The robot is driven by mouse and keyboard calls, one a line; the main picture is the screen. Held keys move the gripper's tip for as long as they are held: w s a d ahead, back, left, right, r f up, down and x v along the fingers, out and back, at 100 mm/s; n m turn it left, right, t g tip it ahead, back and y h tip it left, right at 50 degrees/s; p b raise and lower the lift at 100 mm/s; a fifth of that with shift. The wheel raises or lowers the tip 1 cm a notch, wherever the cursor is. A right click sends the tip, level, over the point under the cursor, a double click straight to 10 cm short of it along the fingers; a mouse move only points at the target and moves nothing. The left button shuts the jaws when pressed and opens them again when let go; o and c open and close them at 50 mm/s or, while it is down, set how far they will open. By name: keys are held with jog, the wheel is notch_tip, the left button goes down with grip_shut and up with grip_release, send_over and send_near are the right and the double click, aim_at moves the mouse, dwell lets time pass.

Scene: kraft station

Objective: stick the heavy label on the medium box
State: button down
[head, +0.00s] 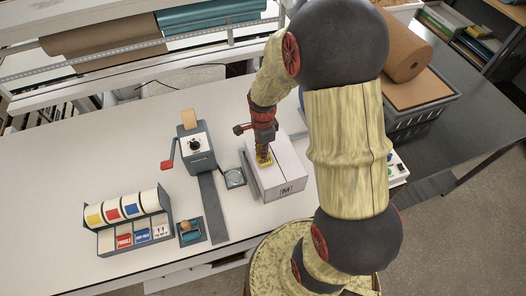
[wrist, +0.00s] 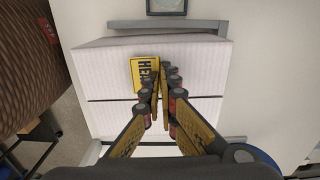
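The medium box (head: 284,173) is a white closed carton marked M, on the table in the middle of the head view. Its white top, with a seam across it, fills the middle of the wrist view (wrist: 105,112). The yellow heavy label (wrist: 143,74) lies flat against the box top, letters HE showing. Its right part is hidden behind my fingers. It also shows as a small yellow patch in the head view (head: 265,161). My gripper (wrist: 167,72) points down with its fingertips close together over the label's right side. I cannot tell if the tips touch it.
A label dispenser (head: 107,218) with colored rolls stands at the left front. A grey device with a red handle (head: 198,150) is left of the box. A grey crate with a brown roll (head: 409,60) is at the back right. The left rear tabletop is clear.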

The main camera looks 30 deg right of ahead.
jog(key=shift+f+b, duration=0.3)
jog(key=shift+f, duration=0.15)
dwell(0.5)
jog(key=c, duration=2)
grip_release()
jog(key=shift+o, duration=0.2)
jog(key=shift+r+p, duration=1.6)
jog(key=shift+r, duration=0.7)
